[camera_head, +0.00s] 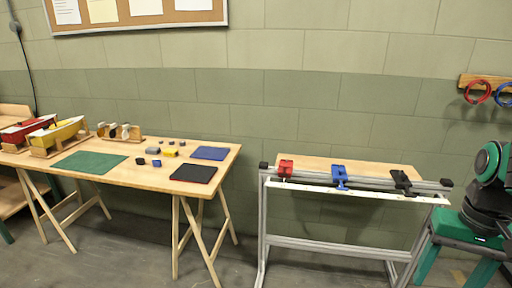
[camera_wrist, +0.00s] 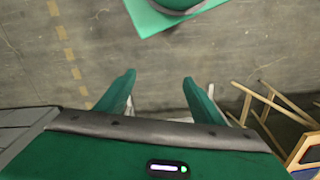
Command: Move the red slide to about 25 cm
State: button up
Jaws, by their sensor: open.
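The red slide (camera_head: 285,168) sits near the left end of a grey metal rail (camera_head: 370,178) in the head view. A blue slide (camera_head: 340,177) is near the middle of the rail and a black slide (camera_head: 402,182) is towards its right end. A pale scale strip (camera_head: 365,192) runs along the front of the rail; its marks are too small to read. My gripper (camera_wrist: 159,78) shows in the wrist view with its two green fingers apart and nothing between them. It is over the floor, away from the slides, which are not in the wrist view.
A wooden table (camera_head: 140,175) at left holds model boats, small blocks and mats. A gap of floor separates it from the rail stand (camera_head: 266,235). A wooden board (camera_head: 370,165) lies behind the rail. Red and blue rings (camera_head: 478,92) hang on the right wall.

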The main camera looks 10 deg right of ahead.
aim_at(289, 171)
jog(key=z, duration=0.05)
jog(key=i, duration=1.05)
jog(key=u, duration=0.05)
